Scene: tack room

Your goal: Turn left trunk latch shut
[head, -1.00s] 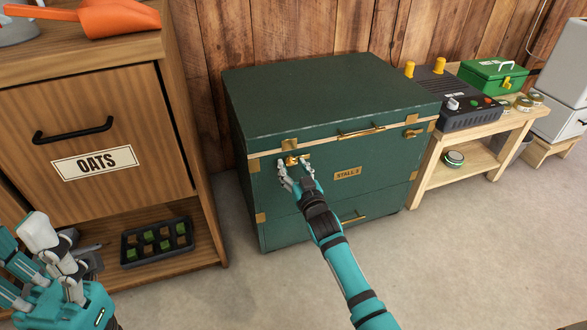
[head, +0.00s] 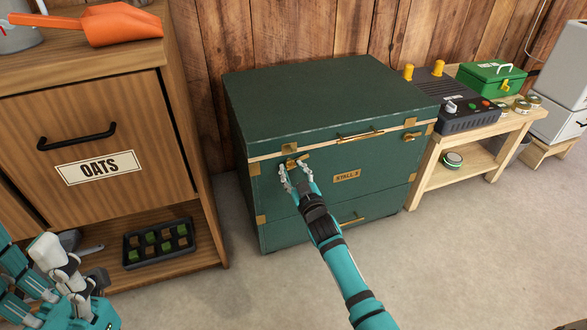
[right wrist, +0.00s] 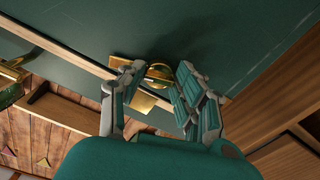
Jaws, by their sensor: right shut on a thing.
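The dark green trunk (head: 330,110) stands on the floor with its lid down. Its left latch (head: 290,163) is a brass piece on the upper front edge; in the right wrist view the brass latch (right wrist: 158,74) lies between my fingers. My right gripper (head: 294,178) is shut on this latch, reaching from the front; the fingers partly hide it in the head view. The gripper also shows in the right wrist view (right wrist: 156,88). My left gripper (head: 62,272) is at the lower left, away from the trunk, its jaw state unclear.
The right latch (head: 411,136) sits at the trunk's right front. An OATS cabinet (head: 70,125) stands to the left, with an orange scoop (head: 115,25) on top. A low wooden bench (head: 470,145) is at the right. The floor (head: 450,260) in front is clear.

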